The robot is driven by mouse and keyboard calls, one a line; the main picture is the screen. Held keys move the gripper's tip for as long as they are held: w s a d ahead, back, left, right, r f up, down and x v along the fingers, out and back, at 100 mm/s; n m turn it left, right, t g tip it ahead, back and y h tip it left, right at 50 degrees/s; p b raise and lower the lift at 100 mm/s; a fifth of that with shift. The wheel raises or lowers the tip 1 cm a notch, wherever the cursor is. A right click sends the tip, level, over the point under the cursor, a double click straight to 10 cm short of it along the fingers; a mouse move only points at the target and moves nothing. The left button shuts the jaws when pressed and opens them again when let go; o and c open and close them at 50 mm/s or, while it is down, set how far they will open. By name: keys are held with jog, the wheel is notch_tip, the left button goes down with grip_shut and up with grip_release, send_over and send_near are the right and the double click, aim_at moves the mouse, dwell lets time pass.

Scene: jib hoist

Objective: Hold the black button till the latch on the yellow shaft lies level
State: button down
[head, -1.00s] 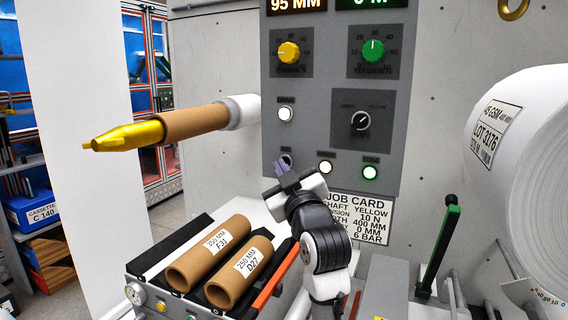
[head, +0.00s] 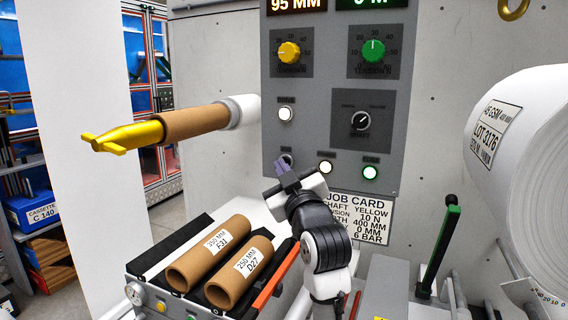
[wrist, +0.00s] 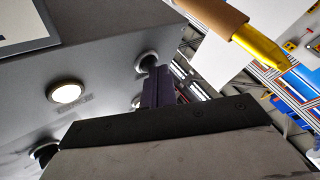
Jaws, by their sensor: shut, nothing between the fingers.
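The yellow shaft (head: 146,134) sticks out of the wall with a brown core on it. Its latch (head: 104,143) is a crosspiece at the tip, standing out on both sides and sloping down to the right in the head view. The black button (head: 287,158) is at the lower left of the grey panel, partly hidden by my gripper (head: 282,168). My gripper is shut and empty, its purple fingertips at the button. The wrist view shows the fingers (wrist: 158,88) up against a round dark button (wrist: 147,61); how far it is pressed I cannot tell.
Lit white (head: 325,167) and green (head: 370,172) buttons sit right of the black one. A job card (head: 358,217) hangs below the panel. A cart with two brown cores (head: 208,252) stands at lower left, and a green-handled lever (head: 440,245) at right.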

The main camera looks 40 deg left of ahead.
jog(key=shift+s+d, duration=0.15)
jog(key=shift+s, duration=0.45)
jog(key=shift+s, duration=0.1)
jog(key=shift+s+d, duration=0.2)
jog(key=shift+s, duration=0.6)
jog(key=shift+s+d, duration=0.2)
jog(key=shift+s, duration=0.55)
jog(key=shift+s+d, duration=0.2)
jog(key=shift+s, duration=0.6)
